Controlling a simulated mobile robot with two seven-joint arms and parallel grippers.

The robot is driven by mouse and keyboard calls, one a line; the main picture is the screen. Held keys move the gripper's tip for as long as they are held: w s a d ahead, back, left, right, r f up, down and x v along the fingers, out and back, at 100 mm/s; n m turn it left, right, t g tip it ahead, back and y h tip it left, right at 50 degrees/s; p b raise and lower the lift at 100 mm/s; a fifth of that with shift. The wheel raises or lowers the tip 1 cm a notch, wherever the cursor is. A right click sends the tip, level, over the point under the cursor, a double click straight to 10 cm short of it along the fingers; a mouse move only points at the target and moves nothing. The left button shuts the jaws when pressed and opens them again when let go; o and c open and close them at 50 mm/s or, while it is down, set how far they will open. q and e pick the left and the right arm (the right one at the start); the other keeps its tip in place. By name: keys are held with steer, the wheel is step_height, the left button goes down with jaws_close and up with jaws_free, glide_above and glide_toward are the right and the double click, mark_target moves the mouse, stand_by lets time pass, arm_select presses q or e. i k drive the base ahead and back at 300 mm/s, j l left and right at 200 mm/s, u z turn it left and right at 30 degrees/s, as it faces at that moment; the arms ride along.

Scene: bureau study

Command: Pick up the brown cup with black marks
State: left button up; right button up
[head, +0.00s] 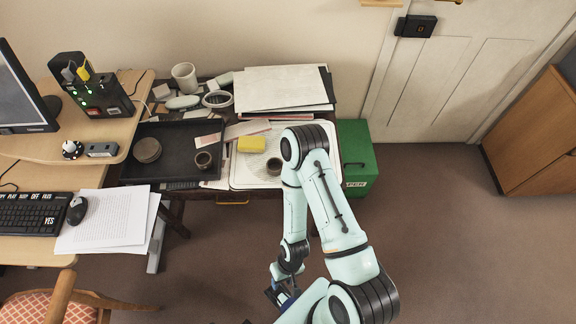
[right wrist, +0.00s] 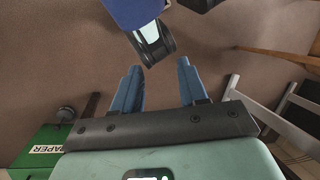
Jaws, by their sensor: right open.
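A small dark brown cup (head: 204,161) stands at the right end of the black tray (head: 160,127) in the head view. A second small dark brown cup (head: 274,166) sits on the white tray (head: 240,180), partly beside my right arm. Black marks are too small to make out on either. My right gripper (head: 284,296) is low in front of the desk, well away from both cups. In the right wrist view its two blue fingers (right wrist: 159,75) are apart with nothing between them. My left gripper is not in view.
A yellow sponge (head: 251,144) lies on the white tray. A stack of dark round dishes (head: 147,150) sits on the black tray. A white mug (head: 184,77) and papers (head: 270,88) are behind. A green box (head: 357,152) stands right of the desk; open floor lies in front.

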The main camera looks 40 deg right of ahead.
mark_target(275, 166)
steer(key=z, duration=1.4)
